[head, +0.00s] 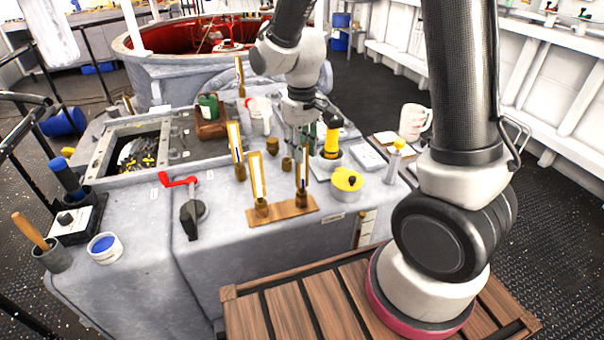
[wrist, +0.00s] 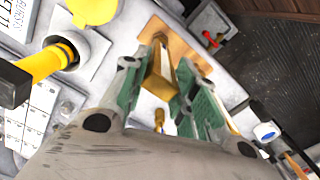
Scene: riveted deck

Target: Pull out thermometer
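Several brass-framed thermometers stand upright on the grey console. Two rise from a wooden strip (head: 283,216) at its front: a left one (head: 257,178) and a right one (head: 303,175). Another thermometer (head: 236,143) stands just behind them, and one (head: 240,77) is farther back. My gripper (head: 302,143) points down above and behind the right one. In the wrist view its green-padded fingers (wrist: 158,92) are apart, with a brass thermometer (wrist: 161,72) showing in the gap. I cannot tell whether it lies between the pads or beyond them; no grip shows.
A yellow-handled tool (head: 331,142) in a holder and a yellow-topped pot (head: 346,183) stand close right of my gripper. A red-handled lever (head: 185,200) is at left. A white mug (head: 413,122) is at right.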

